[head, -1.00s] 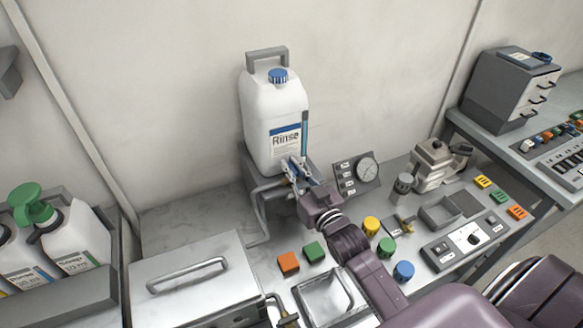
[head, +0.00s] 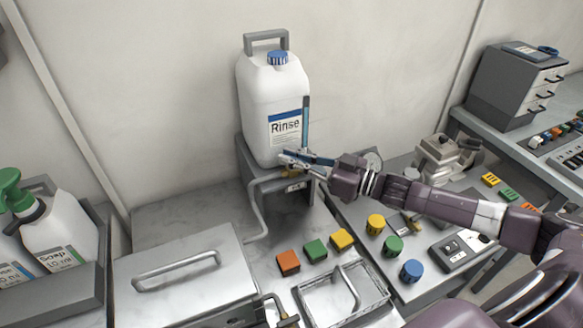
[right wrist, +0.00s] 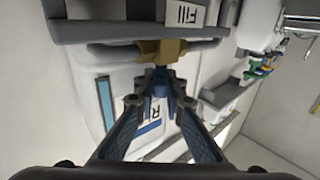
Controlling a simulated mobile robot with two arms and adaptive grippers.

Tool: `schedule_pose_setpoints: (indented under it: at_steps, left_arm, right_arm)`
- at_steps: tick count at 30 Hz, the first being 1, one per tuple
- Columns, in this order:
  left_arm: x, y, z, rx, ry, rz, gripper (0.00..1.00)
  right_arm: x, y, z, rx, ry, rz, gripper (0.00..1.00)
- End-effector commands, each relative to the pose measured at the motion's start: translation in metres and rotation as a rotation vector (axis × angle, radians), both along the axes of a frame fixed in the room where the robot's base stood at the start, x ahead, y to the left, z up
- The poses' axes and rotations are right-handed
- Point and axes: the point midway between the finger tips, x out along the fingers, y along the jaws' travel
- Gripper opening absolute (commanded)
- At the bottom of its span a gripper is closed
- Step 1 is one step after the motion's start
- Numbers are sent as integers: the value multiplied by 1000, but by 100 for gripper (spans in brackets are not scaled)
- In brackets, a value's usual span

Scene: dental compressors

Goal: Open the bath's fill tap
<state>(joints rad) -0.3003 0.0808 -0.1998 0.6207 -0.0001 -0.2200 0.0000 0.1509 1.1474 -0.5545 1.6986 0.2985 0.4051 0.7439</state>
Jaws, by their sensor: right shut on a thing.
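The fill tap is a brass body (right wrist: 165,48) below a grey shelf with a "Fill" label (right wrist: 184,14) in the right wrist view. Its small blue handle (right wrist: 160,82) sits between my right fingertips. In the head view, the brass shows at the front of the shelf (head: 291,174) under the white Rinse jug (head: 270,105). My right gripper (head: 288,158) reaches in from the right, pointing left, and is shut on the blue handle, mostly hiding it. The bath's metal lid (head: 190,285) is down, left of the tap. My left gripper is not in view.
A bent pipe (head: 256,212) runs down from the shelf. A gauge panel (head: 372,160) stands partly behind my right arm. Soap bottles (head: 58,235) stand at the left.

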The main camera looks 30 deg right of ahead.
Motion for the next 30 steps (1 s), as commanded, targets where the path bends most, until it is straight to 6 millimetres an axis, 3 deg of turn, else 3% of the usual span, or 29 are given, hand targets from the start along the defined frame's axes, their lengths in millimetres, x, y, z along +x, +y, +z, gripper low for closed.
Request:
schedule_pose_setpoints:
  at_steps: [3,30]
  left_arm:
    - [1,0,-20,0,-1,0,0]
    - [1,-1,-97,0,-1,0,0]
  right_arm:
    - [3,-3,-2,-8,-9,83,0]
    - [2,0,-1,3,-5,699,0]
